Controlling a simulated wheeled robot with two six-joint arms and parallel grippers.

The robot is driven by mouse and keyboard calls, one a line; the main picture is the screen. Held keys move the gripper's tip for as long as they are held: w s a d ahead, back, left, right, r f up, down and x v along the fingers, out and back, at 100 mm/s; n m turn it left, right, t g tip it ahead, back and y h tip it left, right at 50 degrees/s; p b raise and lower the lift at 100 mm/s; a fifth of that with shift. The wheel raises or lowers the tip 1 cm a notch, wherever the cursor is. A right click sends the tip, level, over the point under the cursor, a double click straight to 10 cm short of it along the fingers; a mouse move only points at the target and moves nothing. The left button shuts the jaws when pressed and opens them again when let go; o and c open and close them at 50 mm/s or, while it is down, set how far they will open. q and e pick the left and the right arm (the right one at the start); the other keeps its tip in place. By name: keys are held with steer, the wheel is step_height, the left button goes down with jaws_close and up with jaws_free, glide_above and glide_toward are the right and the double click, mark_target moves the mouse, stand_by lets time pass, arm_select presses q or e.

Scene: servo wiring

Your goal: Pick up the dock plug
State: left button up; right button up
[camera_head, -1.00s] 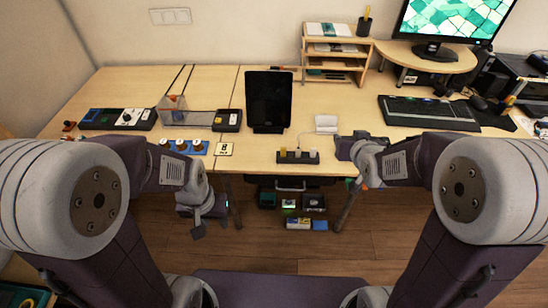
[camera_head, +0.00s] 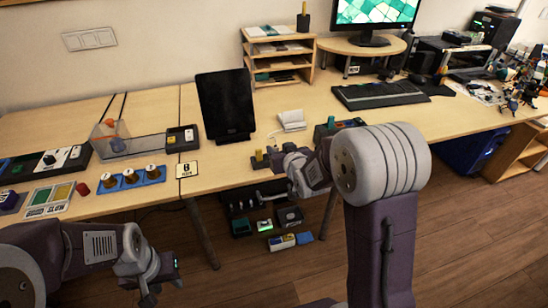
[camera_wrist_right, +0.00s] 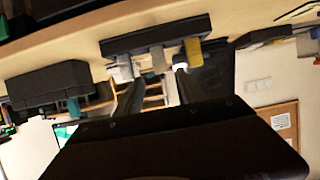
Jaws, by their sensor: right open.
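A dark strip (camera_head: 262,167) sits near the desk's front edge, largely hidden behind my right gripper (camera_head: 284,165) in the head view; a yellow plug (camera_head: 258,155) stands on it. In the right wrist view the strip (camera_wrist_right: 150,39) holds a pale plug (camera_wrist_right: 125,68), a grey plug (camera_wrist_right: 158,60) and a yellow plug (camera_wrist_right: 193,50). I cannot tell which is the dock plug. My right gripper (camera_wrist_right: 158,76) is open, its fingers pointing at the strip, with the grey plug between the tips in the picture. My left gripper (camera_head: 150,294) hangs low in front of the desk; its jaws are unclear.
A black tablet (camera_head: 226,105) stands behind the strip. A dark box (camera_wrist_right: 60,84) is beside the strip in the right wrist view. A blue tray with several knobs (camera_head: 130,178) and a numbered card (camera_head: 187,169) lie to the left. A keyboard (camera_head: 380,94) lies to the right.

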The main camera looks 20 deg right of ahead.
mark_target(275, 147)
steer(key=shift+x, duration=1)
steer(key=x, duration=0.2)
steer(key=b+x, duration=0.1)
steer(key=x, duration=0.2)
steer(key=shift+a+f, duration=0.15)
steer(key=shift+f, duration=0.25)
steer(key=shift+s+r, duration=0.1)
steer(key=shift+c, duration=0.6)
jaws_close()
